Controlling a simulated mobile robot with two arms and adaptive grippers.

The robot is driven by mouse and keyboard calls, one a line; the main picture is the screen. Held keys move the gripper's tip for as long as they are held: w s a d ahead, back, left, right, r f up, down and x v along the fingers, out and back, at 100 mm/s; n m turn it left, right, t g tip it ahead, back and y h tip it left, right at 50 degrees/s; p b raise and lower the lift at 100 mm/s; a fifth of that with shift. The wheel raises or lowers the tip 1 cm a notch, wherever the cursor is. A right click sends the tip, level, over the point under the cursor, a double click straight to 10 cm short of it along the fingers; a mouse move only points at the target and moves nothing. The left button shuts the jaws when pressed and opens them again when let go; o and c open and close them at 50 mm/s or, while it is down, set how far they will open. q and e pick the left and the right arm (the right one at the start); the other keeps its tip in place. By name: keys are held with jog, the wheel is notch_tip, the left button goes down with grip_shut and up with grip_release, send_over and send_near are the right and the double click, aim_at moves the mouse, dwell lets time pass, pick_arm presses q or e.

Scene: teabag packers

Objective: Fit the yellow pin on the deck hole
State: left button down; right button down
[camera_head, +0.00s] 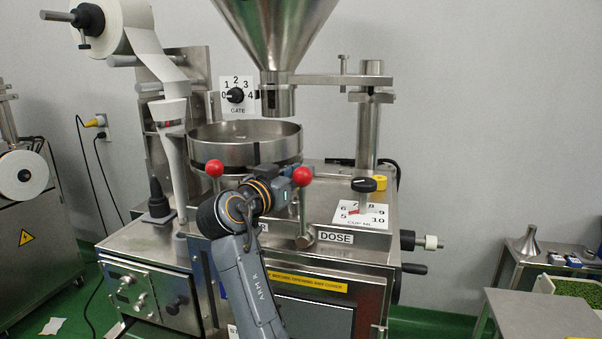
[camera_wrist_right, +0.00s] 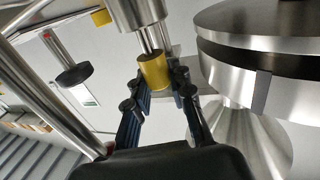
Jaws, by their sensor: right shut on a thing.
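In the right wrist view, my right gripper (camera_wrist_right: 162,84) is shut on the yellow pin (camera_wrist_right: 154,71), a short yellow cylinder between its fingers. Thin steel rods show just above the pin, below a steel cylinder (camera_wrist_right: 138,12); whether they belong to the pin is unclear. In the head view, my right arm rises from the bottom and the gripper (camera_head: 290,180) is in front of the steel bowl, partly hidden by the wrist. The pin cannot be made out there. The deck hole cannot be made out in either view. My left gripper is not in view.
The steel bowl (camera_head: 240,148) is beneath the funnel (camera_head: 277,30). Two red-knobbed levers (camera_head: 303,175) (camera_head: 214,168) stand at the deck front. A black knob (camera_head: 364,185), another yellow piece (camera_head: 380,183) and a dial plate (camera_head: 362,215) are on the right of the deck.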

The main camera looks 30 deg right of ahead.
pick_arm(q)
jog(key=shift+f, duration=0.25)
pick_arm(e)
jog(key=shift+f, duration=0.3)
jog(key=shift+r, duration=0.25)
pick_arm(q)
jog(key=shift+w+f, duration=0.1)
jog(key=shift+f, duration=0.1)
pick_arm(e)
jog(key=shift+w+a+r, duration=0.25)
jog(key=shift+a, duration=0.35)
jog(key=shift+s+d, duration=0.1)
jog(key=shift+d, duration=0.15)
dwell(0.3)
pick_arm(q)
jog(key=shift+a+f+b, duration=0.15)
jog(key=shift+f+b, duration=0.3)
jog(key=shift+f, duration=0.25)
pick_arm(e)
jog(key=shift+f, duration=0.65)
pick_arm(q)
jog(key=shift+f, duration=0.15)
pick_arm(e)
jog(key=shift+f, duration=0.2)
